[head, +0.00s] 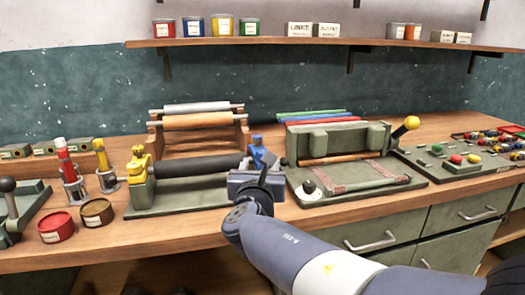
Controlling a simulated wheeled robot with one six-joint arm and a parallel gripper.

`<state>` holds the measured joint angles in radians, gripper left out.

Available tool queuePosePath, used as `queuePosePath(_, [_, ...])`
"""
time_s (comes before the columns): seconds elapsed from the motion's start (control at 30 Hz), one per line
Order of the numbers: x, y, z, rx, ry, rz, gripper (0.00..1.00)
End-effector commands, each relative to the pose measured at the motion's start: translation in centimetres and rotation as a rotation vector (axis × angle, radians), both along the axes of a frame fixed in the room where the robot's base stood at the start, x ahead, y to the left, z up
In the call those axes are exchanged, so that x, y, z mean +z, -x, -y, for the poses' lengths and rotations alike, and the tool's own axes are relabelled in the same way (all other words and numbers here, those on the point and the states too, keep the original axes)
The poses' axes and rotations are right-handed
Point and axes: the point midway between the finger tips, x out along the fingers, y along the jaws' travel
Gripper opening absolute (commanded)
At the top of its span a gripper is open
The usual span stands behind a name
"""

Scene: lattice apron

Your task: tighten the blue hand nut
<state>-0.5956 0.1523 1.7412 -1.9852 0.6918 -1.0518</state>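The blue hand nut (256,141) sits at the right end of the dark roller (198,166) on a green stand. Its upper part shows above my gripper, and its lower part is partly hidden by it. My gripper (267,162) is at the blue nut, in front of it and slightly to its right, pointing up and away. It overlaps the nut in this view; I cannot tell whether it touches it. The fingers are seen nearly edge-on and look dark, so their opening is unclear. A yellow hand nut (139,166) sits at the roller's left end.
A green press with a yellow-knobbed lever (405,127) stands close on the right. Red (56,227) and brown (97,213) tins and holders with red and yellow handles stand at the left. A rack of rollers (197,122) is behind. A shelf (330,42) runs above.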

Motion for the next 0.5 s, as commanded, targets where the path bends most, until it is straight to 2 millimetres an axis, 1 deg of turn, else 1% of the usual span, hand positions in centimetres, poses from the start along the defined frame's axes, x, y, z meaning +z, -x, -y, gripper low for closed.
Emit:
queuePosePath(0.03, [-0.1, -1.1, 0.1, -0.004, 0.000, -0.001, 0.52])
queuePosePath(0.1, [-0.1, -2.5, 0.2, -0.005, 0.001, -0.001, 0.52])
queuePosePath(0.3, [-0.1, -5.9, 0.3, -0.004, -0.001, 0.000, 0.52])
queuePosePath(0.4, [0.0, -7.1, 0.3, -0.003, -0.001, 0.000, 0.52])
queuePosePath(0.5, [0.0, -7.8, 0.2, -0.002, 0.000, 0.001, 0.52])
